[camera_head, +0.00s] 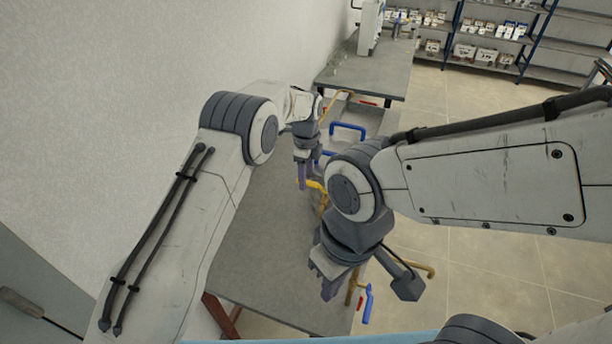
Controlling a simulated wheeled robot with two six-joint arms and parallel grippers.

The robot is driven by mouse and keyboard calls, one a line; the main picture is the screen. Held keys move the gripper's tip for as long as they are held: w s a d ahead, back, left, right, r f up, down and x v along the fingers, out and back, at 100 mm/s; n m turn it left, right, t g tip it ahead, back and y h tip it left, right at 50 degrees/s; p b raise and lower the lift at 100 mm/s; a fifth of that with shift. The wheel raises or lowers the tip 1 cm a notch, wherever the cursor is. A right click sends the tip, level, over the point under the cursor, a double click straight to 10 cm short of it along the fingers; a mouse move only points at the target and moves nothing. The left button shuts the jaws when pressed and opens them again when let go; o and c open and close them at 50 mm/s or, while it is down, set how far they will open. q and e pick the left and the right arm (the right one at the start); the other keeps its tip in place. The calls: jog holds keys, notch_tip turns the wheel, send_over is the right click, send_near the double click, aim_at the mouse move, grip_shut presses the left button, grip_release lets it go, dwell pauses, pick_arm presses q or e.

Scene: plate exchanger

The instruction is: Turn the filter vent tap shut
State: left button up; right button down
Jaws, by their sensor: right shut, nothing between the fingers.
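My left gripper (304,186) points down over the grey bench, close to a yellow bent part (317,186). I cannot tell whether its fingers touch that part, or how far apart they are. My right gripper (326,288) is shut and empty, tilted downward over the bench's front right part. A blue lever handle (367,303) hangs by the bench edge, right of the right gripper. I cannot tell which fitting is the filter vent tap; my arms hide much of the pipework.
The grey bench (262,262) runs along the wall. A blue looped handle (347,128) and a red part (367,103) lie farther back. A second table (385,72) and shelves (480,64) stand behind. Tiled floor is open at the right.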

aim_at(307, 181)
pick_arm(q)
notch_tip(307, 181, up, 11)
jog(key=b, duration=0.2)
jog(key=shift+f, duration=0.2)
jog(key=s+r+n, duration=0.3)
jog(key=s+n, duration=0.1)
jog(key=s, duration=0.6)
jog(key=s+r+n, duration=0.4)
jog(key=s, duration=0.6)
jog(key=s+a+f+n, duration=0.2)
jog(key=s+a+n, duration=0.1)
jog(key=s, duration=0.6)
jog(key=s+a+f+n+h, duration=0.1)
jog(key=s+a+n, duration=0.3)
jog(key=s, duration=0.6)
jog(key=shift+s+a+f+n, duration=0.2)
jog(key=shift+s+f+n, duration=0.1)
jog(key=shift+f, duration=0.55)
